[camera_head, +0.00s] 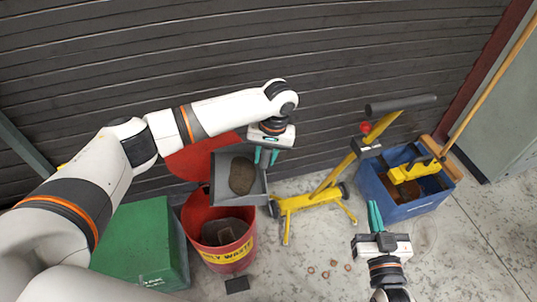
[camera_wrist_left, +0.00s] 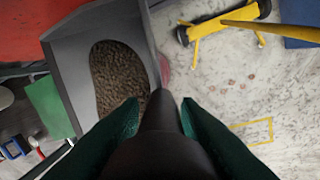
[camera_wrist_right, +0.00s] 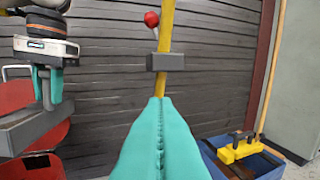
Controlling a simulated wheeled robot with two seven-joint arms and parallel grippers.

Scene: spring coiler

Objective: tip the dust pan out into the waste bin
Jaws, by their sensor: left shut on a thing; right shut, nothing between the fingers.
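The grey dust pan (camera_head: 224,165) holds a brown heap of dust (camera_head: 242,176) and is above the red waste bin (camera_head: 236,254), partly over its opening. My left gripper (camera_head: 266,158) is shut on the pan's dark handle (camera_wrist_left: 160,120). In the left wrist view the heap (camera_wrist_left: 118,75) lies inside the pan (camera_wrist_left: 72,58).
A green box (camera_head: 140,245) stands left of the bin. A yellow stand (camera_head: 318,198) with a dark top bar is right of it. A blue crate (camera_head: 405,205) with a yellow tool and a broom stand further right. Several small rings (camera_head: 325,274) lie on the floor.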

